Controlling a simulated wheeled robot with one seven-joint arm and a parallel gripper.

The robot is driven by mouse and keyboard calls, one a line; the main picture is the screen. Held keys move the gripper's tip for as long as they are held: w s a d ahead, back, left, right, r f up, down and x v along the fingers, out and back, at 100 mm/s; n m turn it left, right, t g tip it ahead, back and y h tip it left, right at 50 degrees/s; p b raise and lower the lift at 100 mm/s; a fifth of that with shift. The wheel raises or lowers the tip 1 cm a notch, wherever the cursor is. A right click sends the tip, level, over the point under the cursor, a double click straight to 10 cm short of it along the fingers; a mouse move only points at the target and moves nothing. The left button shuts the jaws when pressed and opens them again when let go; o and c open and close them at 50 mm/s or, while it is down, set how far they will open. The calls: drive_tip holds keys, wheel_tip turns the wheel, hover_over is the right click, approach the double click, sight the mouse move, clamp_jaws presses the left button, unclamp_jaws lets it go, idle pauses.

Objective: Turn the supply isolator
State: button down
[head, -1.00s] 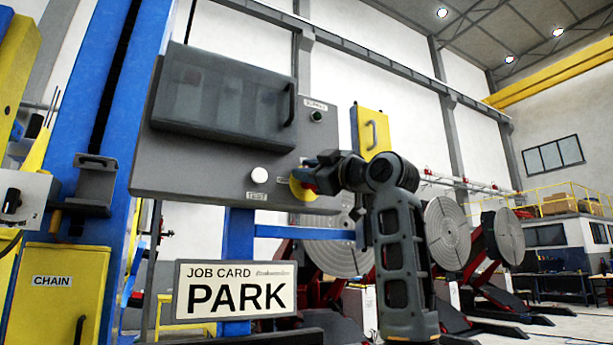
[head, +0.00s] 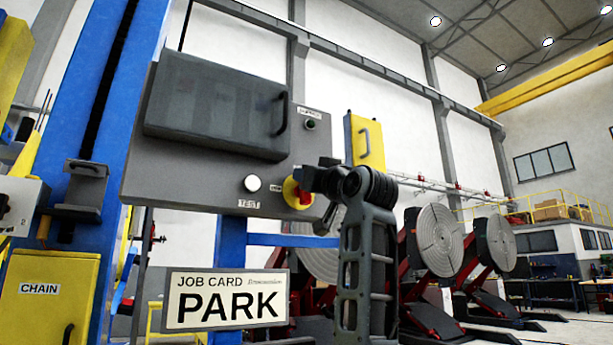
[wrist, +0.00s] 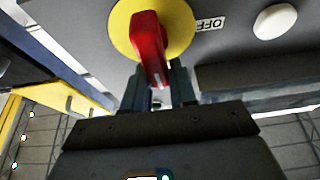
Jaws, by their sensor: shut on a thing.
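The supply isolator is a red handle (wrist: 148,48) on a round yellow plate (wrist: 182,28), seen close in the wrist view. In the head view its yellow plate (head: 289,189) is at the lower right of the grey panel, partly hidden by my gripper (head: 309,181). In the wrist view my gripper (wrist: 160,88) has its two dark fingers on either side of the handle's near end, shut on it. The handle points down the wrist picture, towards my gripper. A label reading OFF (wrist: 210,24), upside down, is beside the plate.
A PARK job card (head: 227,299) hangs below. A yellow box (head: 364,142) is at the panel's right.

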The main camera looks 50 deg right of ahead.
drive_tip(key=shift+d+f+m, duration=0.1)
drive_tip(key=shift+f+m, duration=0.05)
drive_tip(key=shift+m, duration=0.25)
drive_tip(key=c, duration=1)
unclamp_jaws()
drive_tip(key=b+v, duration=0.2)
drive_tip(key=v, duration=0.5)
drive_tip(key=shift+s, duration=0.35)
drive_tip(key=shift+f, duration=0.1)
